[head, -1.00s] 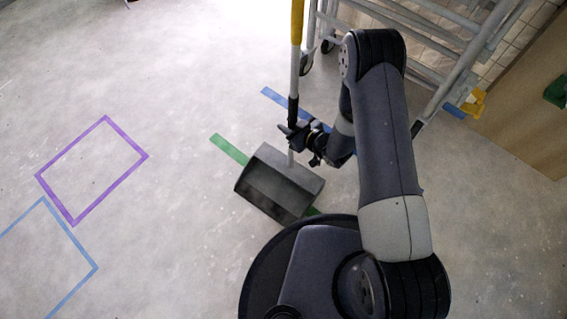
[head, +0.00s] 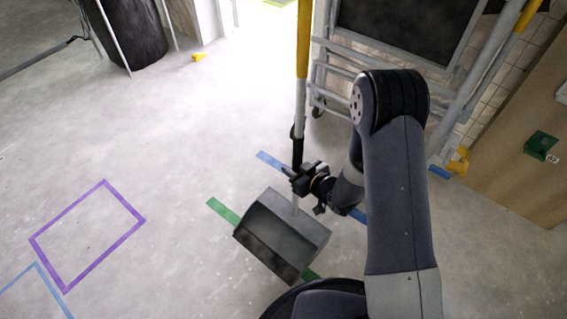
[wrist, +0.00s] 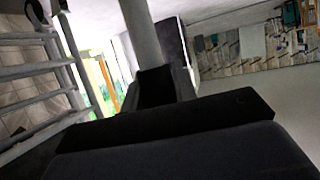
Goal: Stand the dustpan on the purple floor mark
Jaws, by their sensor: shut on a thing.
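The dustpan (head: 284,238) is a dark grey pan with a long upright handle (head: 301,92), yellow at the top, white below and black at the grip. My gripper (head: 298,176) is shut on the black part of the handle, above the pan. In the wrist view the grey handle (wrist: 141,32) rises between the dark jaws. I cannot tell whether the pan touches the floor. The purple floor mark (head: 88,236) is an empty taped rectangle on the left, well apart from the dustpan.
A blue taped outline (head: 36,265) lies at the lower left. Green (head: 222,212) and blue (head: 270,161) tape strips lie by the pan. A metal scaffold frame (head: 340,55) stands behind on the right, beside a wooden panel (head: 520,150). Floor between pan and purple mark is clear.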

